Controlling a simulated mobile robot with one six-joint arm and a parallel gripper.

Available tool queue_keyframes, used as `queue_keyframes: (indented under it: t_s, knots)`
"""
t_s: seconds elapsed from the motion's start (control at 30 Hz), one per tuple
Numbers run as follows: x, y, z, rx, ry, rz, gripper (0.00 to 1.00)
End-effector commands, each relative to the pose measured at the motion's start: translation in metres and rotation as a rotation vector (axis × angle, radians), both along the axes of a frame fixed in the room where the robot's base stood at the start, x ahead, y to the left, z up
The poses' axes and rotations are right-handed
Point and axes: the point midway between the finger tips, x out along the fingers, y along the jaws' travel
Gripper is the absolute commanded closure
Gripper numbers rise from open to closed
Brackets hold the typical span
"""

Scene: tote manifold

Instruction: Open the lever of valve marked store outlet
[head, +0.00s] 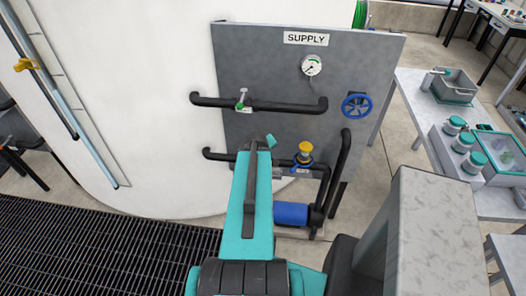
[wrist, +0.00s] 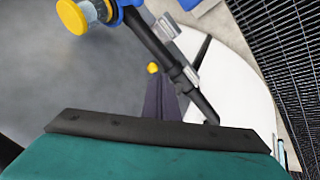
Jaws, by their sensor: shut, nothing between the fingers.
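The grey panel (head: 275,70) marked SUPPLY carries the pipes. The lower pipe (head: 222,156) runs behind my gripper (head: 262,141); any lever there is hidden in the head view. My gripper is shut and empty, in front of the panel near this pipe. In the wrist view my fingers (wrist: 163,99) lie beside the dark pipe (wrist: 148,42), with a small yellow tip (wrist: 153,68) close by. I cannot read a store outlet mark.
Right of my gripper are a yellow-capped blue fitting (head: 305,148), a blue pump (head: 291,214), a blue handwheel (head: 357,106) and a gauge (head: 312,65). A white tank (head: 120,100) stands left. A table (head: 410,85) with totes is at right. Dark grating (head: 90,245) covers the floor front left.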

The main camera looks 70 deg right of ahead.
Motion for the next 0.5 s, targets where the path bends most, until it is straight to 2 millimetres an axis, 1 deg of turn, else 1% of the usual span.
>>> queue_keyframes:
  t_s: [0.03, 0.5]
  knots:
    - [-0.001, 0.001, 0.005, 0.001, 0.001, 0.0, 1.0]
    - [-0.007, 0.006, 0.018, 0.001, 0.0, 0.001, 1.0]
